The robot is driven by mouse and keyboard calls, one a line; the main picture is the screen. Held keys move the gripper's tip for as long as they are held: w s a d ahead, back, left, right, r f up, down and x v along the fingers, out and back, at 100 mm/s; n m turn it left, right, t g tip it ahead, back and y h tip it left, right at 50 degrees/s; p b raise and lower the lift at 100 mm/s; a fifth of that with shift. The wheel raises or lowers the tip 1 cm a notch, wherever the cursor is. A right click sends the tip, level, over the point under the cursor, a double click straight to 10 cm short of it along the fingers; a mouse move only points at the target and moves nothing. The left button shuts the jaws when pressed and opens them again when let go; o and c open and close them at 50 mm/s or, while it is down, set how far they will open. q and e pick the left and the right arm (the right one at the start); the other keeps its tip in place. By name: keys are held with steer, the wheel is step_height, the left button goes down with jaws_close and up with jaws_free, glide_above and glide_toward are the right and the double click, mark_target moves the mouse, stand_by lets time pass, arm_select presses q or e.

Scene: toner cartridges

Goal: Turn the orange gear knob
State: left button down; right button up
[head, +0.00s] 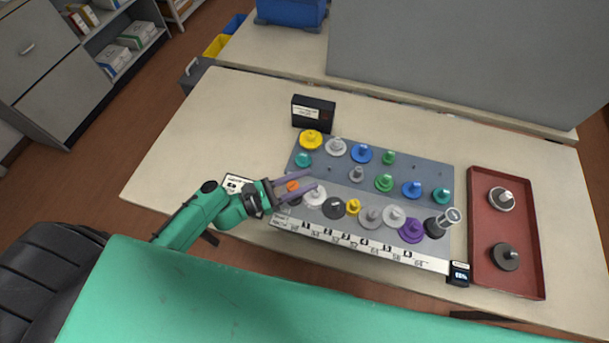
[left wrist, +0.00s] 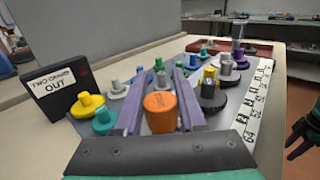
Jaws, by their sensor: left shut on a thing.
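The orange gear knob (head: 293,186) stands at the left end of the front row of gears on the grey board.
The grey board (head: 330,167) carries several coloured gears on pegs close around the fingers. A black box sign (head: 314,112) stands behind it, reading "OUT". A number strip (head: 350,245) runs along the front. A red tray (head: 534,280) holds two gears at right.

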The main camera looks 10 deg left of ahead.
arm_select(q)
steer(key=n+t+y, duration=0.3)
steer(key=shift+w+a+r+p, duration=0.1)
steer(key=shift+w+a+p, duration=0.1)
steer(key=shift+w+p, duration=0.1)
steer(key=shift+w+a+n+t+y+b, duration=0.1)
steer(key=shift+a+n+t+y+b, duration=0.15)
steer(key=shift+n+t+y, duration=0.7)
steer(key=shift+w+a+n+t+y+b, duration=0.15)
steer(key=shift+n+t+y, duration=0.4)
steer(key=shift+y, duration=0.8)
steer(key=c, duration=0.5)
jaws_free()
steer(key=shift+s, duration=0.1)
